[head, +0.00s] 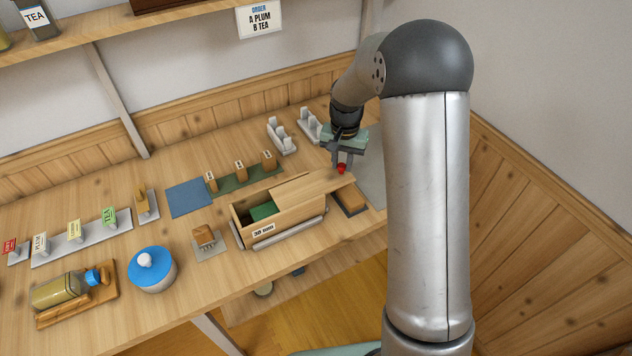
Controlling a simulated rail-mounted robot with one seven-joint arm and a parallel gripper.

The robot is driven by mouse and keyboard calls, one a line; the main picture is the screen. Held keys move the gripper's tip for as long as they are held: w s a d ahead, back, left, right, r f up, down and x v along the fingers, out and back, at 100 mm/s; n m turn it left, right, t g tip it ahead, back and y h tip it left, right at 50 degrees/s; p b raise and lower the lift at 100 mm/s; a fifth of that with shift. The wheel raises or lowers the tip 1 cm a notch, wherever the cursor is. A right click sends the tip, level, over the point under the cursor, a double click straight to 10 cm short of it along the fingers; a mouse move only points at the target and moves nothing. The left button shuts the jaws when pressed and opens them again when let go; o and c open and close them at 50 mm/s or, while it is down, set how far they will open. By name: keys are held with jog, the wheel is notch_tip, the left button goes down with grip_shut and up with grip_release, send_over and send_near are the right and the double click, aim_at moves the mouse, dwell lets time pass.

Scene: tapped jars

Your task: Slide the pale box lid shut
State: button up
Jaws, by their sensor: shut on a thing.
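The pale wooden box (240,223) stands near the table's front edge with a label on its front wall. Its pale lid (305,192) sits displaced to the right and overhangs the box's right end. The left part of the box is open and shows something green (263,211) inside. A small red knob (341,169) sits at the lid's right part. My gripper (342,164) points down there, shut on the knob; the fingertips are small in this view.
A brown block (350,202) lies under the lid's overhang. A brush-like block (204,235) and a blue-lidded pot (152,270) stand left of the box. Behind are a green strip with wooden blocks (240,172) and white holders (281,136). A blue mat (188,198) is bare.

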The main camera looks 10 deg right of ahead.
aim_at(307, 186)
jog(key=shift+s+a+b, duration=0.1)
jog(key=shift+s+a, duration=0.2)
jog(key=shift+a, duration=0.5)
jog(key=shift+s+a+b, duration=0.15)
jog(key=shift+s+a, duration=0.15)
jog(key=shift+a, duration=0.55)
jog(key=shift+s+a+b, duration=0.1)
jog(key=shift+s+a, duration=0.2)
jog(key=shift+a, duration=0.5)
jog(key=shift+s+a+b, duration=0.1)
jog(key=shift+s+a, duration=0.2)
jog(key=shift+a, duration=0.5)
jog(key=shift+s+a+b, duration=0.1)
jog(key=shift+s+a, duration=0.25)
jog(key=shift+a, duration=0.45)
jog(key=shift+s+a+b, duration=0.1)
jog(key=shift+s+a, duration=0.2)
jog(key=shift+a, duration=0.5)
jog(key=o, duration=0.9)
jog(key=shift+a, duration=0.1)
jog(key=shift+o, duration=0.2)
jog(key=shift+r, duration=0.1)
